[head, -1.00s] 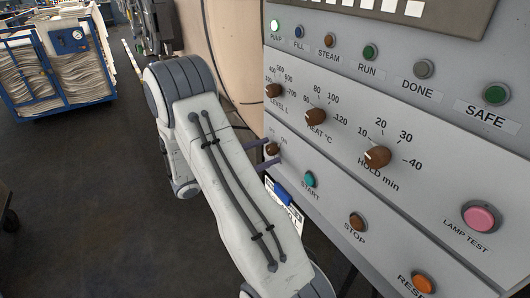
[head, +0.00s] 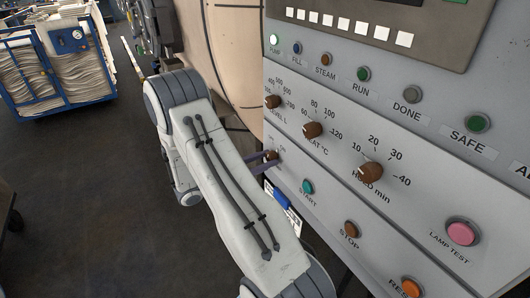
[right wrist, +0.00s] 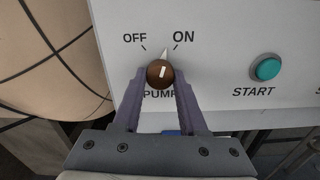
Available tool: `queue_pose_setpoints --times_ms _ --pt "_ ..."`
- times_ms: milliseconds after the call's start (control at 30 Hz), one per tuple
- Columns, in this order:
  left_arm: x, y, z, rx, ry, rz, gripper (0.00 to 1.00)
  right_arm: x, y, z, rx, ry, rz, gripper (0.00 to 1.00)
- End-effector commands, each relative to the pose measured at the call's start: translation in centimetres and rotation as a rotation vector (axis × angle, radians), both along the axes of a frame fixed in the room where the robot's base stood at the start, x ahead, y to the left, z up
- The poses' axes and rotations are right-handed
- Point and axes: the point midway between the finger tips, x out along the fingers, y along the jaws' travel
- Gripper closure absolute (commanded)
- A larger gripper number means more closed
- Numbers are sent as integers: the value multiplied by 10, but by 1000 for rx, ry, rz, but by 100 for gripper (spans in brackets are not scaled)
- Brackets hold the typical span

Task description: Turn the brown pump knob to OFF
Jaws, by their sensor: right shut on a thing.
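The brown pump knob (right wrist: 160,73) is on the grey panel in the right wrist view, with OFF to its upper left and ON to its upper right. Its white pointer aims up and slightly right, toward ON. My right gripper (right wrist: 160,82) is shut on the knob, one purple finger on each side. In the head view the knob (head: 271,155) is small and partly covered by my right gripper (head: 262,160). The PUMP lamp (head: 274,40) at the panel's top left glows bright. My left gripper is not in view.
The teal START button (right wrist: 267,68) is to the right of the knob. Level, heat and hold knobs (head: 370,171) sit higher on the panel. A brown STOP button (head: 351,229) and a pink lamp test button (head: 461,233) are lower. A blue cart (head: 66,60) stands far left.

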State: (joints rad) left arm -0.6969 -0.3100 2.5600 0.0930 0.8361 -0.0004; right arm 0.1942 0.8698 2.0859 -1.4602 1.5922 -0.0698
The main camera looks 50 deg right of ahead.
Motion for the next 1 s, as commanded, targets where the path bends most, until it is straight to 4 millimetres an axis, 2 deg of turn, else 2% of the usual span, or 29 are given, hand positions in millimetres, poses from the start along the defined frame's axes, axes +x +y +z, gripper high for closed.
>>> queue_pose_setpoints --times_ms 33,500,1000 --pt "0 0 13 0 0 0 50 0 1 5 16 45 -1 100" --pt "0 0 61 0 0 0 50 -2 1 4 150 470 -1 100" --pt "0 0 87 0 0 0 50 -2 1 1 253 791 -1 100"
